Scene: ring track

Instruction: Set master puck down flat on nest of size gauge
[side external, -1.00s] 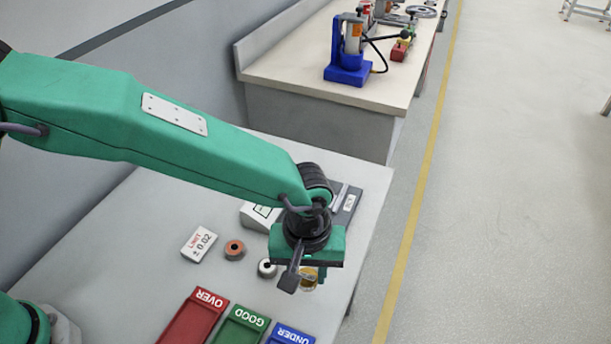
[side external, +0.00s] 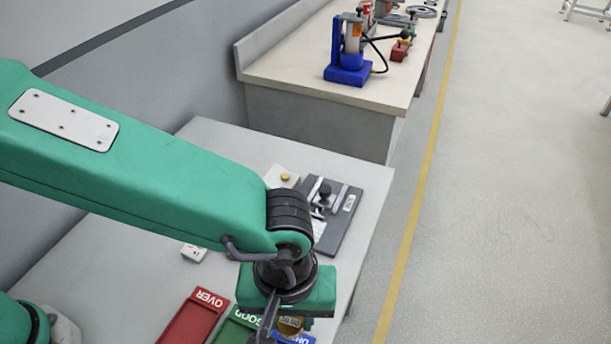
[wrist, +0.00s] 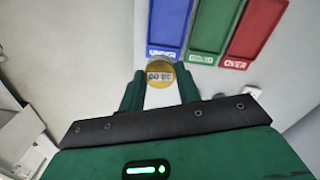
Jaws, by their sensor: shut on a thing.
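The master puck (wrist: 159,73) is a gold disc with dark marking on its face. In the wrist view my gripper (wrist: 160,84) is shut on it, with a green finger on each side. In the side view the puck (side external: 290,325) shows low in the picture at my gripper (side external: 280,328), near the green and blue trays; I cannot tell its height. The size gauge (side external: 348,218) is a dark grey plate with metal fittings and a black knob, farther back on the bench and apart from the puck. My arm hides part of the gauge, and I cannot make out its nest.
The red OVER tray (side external: 190,322), green GOOD tray (wrist: 213,25) and blue UNDER tray (wrist: 168,22) lie side by side. A white limit card (side external: 193,252) is partly covered by my arm.

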